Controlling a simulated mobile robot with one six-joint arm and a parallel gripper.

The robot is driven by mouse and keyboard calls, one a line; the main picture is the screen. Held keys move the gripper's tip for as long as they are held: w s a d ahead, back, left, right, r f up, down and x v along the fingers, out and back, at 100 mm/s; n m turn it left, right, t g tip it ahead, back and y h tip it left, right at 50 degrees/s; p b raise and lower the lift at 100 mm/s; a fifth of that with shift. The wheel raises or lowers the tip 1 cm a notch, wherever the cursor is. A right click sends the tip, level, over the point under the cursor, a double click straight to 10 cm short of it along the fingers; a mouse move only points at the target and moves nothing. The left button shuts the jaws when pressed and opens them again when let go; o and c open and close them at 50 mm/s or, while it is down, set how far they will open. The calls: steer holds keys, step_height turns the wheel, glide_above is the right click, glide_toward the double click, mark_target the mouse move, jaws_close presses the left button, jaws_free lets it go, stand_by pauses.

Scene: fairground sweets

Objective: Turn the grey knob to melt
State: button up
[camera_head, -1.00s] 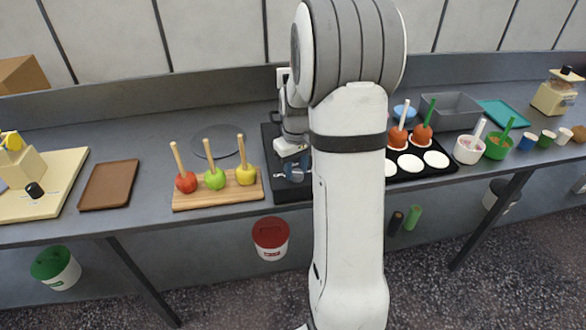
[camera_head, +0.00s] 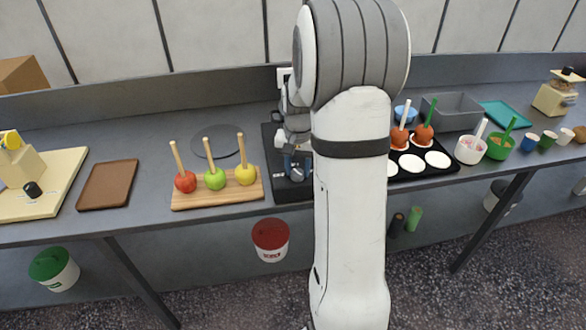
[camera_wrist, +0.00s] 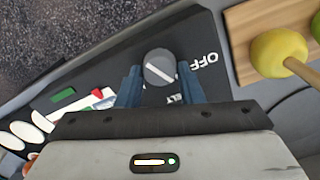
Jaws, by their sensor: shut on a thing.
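The grey knob (camera_wrist: 159,68) is round with a white line across its top and sits on a black panel (camera_wrist: 150,95). The white line lies diagonally, from upper left to lower right in the wrist view. An upside-down OFF label is to the right of the knob, and a partly hidden label ending in "LT" is below it. My gripper (camera_wrist: 160,75) has its two blue fingers on either side of the knob and is shut on it. In the head view my gripper (camera_head: 296,168) is over the black unit (camera_head: 290,194), and the knob cannot be made out.
A wooden board (camera_head: 218,199) with three apples on sticks stands close to the left of the black unit. A black tray (camera_head: 440,170) with white rounds and two coated apples is to the right, partly behind my arm. A grey bin (camera_head: 452,112) stands behind.

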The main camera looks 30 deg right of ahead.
mark_target(296, 171)
steer(key=m, duration=0.5)
steer(key=shift+a, duration=0.1)
stand_by(0.4)
steer(key=shift+w, duration=0.1)
steer(key=o, duration=0.9)
steer(key=shift+a, duration=0.1)
steer(key=shift+o, duration=0.3)
steer(key=shift+r+b, duration=0.3)
steer(key=shift+r, duration=3.6)
